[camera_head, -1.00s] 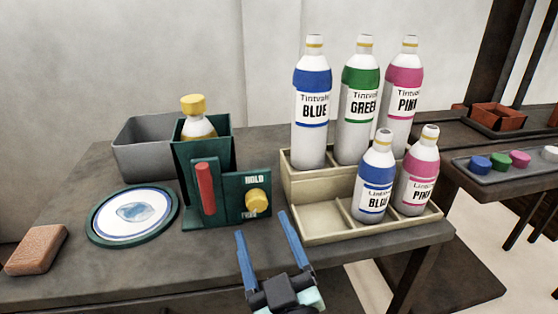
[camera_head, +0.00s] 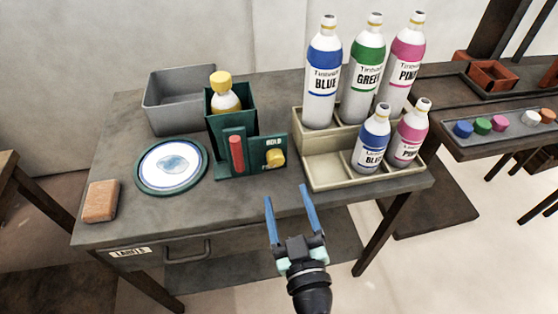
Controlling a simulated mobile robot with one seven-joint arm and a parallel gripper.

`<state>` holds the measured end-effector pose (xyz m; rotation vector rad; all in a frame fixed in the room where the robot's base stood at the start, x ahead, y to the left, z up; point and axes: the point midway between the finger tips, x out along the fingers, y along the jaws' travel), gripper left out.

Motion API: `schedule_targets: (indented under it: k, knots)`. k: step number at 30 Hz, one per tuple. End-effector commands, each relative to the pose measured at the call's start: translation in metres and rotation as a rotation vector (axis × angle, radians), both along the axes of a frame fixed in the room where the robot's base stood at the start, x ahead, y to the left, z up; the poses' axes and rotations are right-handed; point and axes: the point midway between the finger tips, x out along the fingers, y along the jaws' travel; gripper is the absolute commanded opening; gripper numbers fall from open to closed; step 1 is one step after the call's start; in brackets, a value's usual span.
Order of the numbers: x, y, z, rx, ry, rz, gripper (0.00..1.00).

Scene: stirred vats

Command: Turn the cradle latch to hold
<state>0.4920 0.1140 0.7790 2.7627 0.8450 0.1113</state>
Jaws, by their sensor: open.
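The dark green cradle (camera_head: 216,117) stands near the middle of the table and holds a white bottle with a yellow cap (camera_head: 221,82). A red upright bar (camera_head: 237,154) is on its front. The yellow latch knob (camera_head: 275,158) sits on the green panel at the cradle's right, with HOLD printed above it; the lower word is partly covered by the knob. My gripper (camera_head: 291,198) is open and empty, its two blue fingers pointing up the picture. It is apart from the knob, below and slightly right of it in the picture, by the table's front edge.
A cream stepped rack (camera_head: 318,180) with several bottles stands right of the cradle. A round green-rimmed plate (camera_head: 145,188), an orange-brown block (camera_head: 101,201) and a grey bin (camera_head: 156,121) lie to the left. A drawer labelled LABELS (camera_head: 222,243) is under the tabletop.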

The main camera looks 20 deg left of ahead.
Motion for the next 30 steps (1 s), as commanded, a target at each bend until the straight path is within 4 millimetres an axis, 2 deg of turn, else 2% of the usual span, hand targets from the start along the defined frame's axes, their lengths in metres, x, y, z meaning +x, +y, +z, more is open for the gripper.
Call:
schedule_targets:
  k: [6,12,18,26,27,30]
  knots:
    - [0.039,0.027,0.003,0.001,-0.001,0.003,0.73]
    - [0.063,0.043,0.002,0.001,0.0,0.002,0.73]
    - [0.073,0.05,0.001,0.001,0.001,0.001,0.73]
    - [0.074,0.051,0.001,0.0,0.0,0.001,0.73]
    - [0.074,0.051,0.001,0.0,0.0,0.001,0.72]
    - [0.074,0.05,0.001,0.0,0.0,0.001,0.54]
